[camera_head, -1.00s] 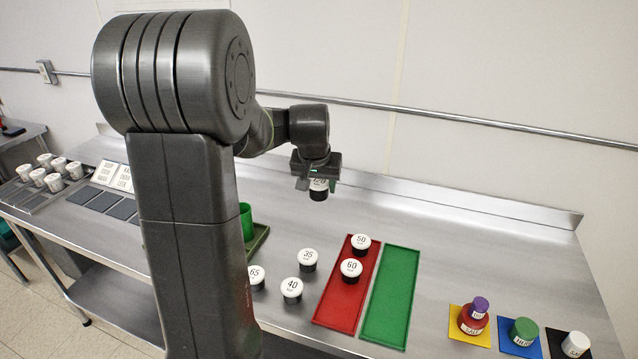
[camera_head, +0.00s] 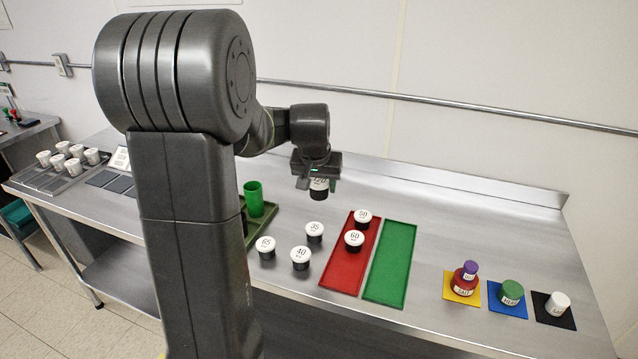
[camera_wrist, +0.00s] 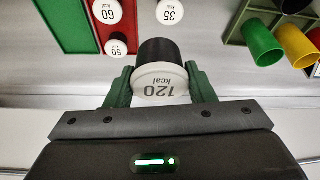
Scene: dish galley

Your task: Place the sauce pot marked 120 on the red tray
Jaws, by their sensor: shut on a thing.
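The sauce pot marked 120 (camera_wrist: 160,78) has a white lid and a black body. My gripper (camera_head: 318,182) is shut on it and holds it above the steel counter, behind the loose pots. In the wrist view my gripper's green fingers (camera_wrist: 160,88) press on both sides of the pot. The red tray (camera_head: 343,276) lies to the right and nearer. Two pots stand on it, one marked 60 (camera_head: 354,240) and one (camera_head: 363,218) whose label reads 50 in the wrist view. The red tray's front part is bare.
The green tray (camera_head: 390,265) beside the red one is empty. Pots marked 35 (camera_head: 314,231), 40 (camera_head: 301,258) and 65 (camera_head: 265,247) stand left of the red tray. A rack with a green cup (camera_head: 254,198) is further left. Bottles on coloured mats stand at right.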

